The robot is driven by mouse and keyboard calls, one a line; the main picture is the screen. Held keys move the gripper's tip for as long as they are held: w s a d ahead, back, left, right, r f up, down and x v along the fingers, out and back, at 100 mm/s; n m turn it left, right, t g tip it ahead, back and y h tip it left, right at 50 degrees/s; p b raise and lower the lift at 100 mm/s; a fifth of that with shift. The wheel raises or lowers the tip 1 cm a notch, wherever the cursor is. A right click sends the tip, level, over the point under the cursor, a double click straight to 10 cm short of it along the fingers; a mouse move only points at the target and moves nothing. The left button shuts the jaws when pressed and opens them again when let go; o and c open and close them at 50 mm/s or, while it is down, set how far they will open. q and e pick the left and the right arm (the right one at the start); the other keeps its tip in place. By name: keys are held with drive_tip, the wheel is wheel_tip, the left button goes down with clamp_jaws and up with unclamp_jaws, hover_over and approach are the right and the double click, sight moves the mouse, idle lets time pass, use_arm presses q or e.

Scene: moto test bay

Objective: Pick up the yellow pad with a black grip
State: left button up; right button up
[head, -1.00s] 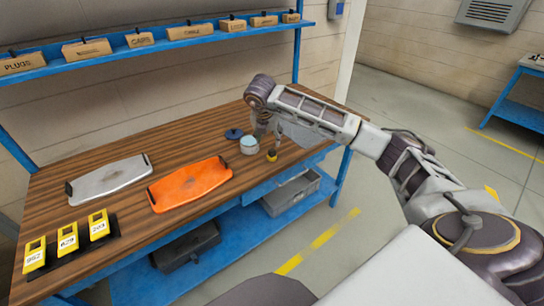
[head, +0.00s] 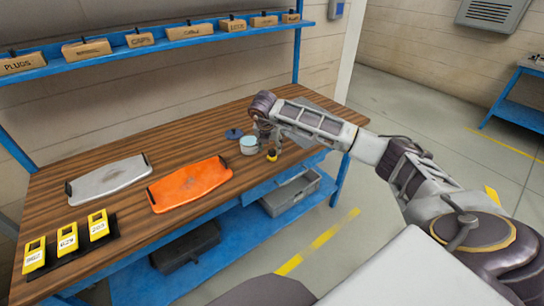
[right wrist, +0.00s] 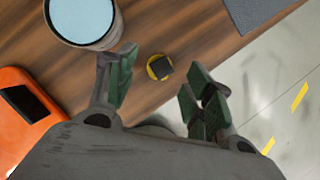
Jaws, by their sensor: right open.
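The yellow pad with a black grip (head: 272,155) lies on the wooden bench near its front edge, right of the light-blue-topped container. In the right wrist view the yellow pad (right wrist: 159,67) shows as a yellow disc with a dark block on top, lying beyond and between my fingertips. My right gripper (right wrist: 160,88) is open and empty, with its green-padded fingers apart. In the head view the right gripper (head: 270,138) hangs over the bench just behind the pad, partly hidden by its own arm. My left gripper is not in view.
The round container with a light blue top (head: 249,145) stands left of the pad, close to a finger in the wrist view. A dark blue round item (head: 234,134) lies behind it. An orange tray (head: 190,185) and a grey tray (head: 108,178) lie further left. The bench edge is close.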

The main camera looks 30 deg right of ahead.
sight(272, 150)
drive_tip(key=shift+x, duration=2.45)
drive_tip(key=shift+s, duration=0.2)
drive_tip(key=shift+c, duration=0.2)
drive_tip(key=c, duration=0.7)
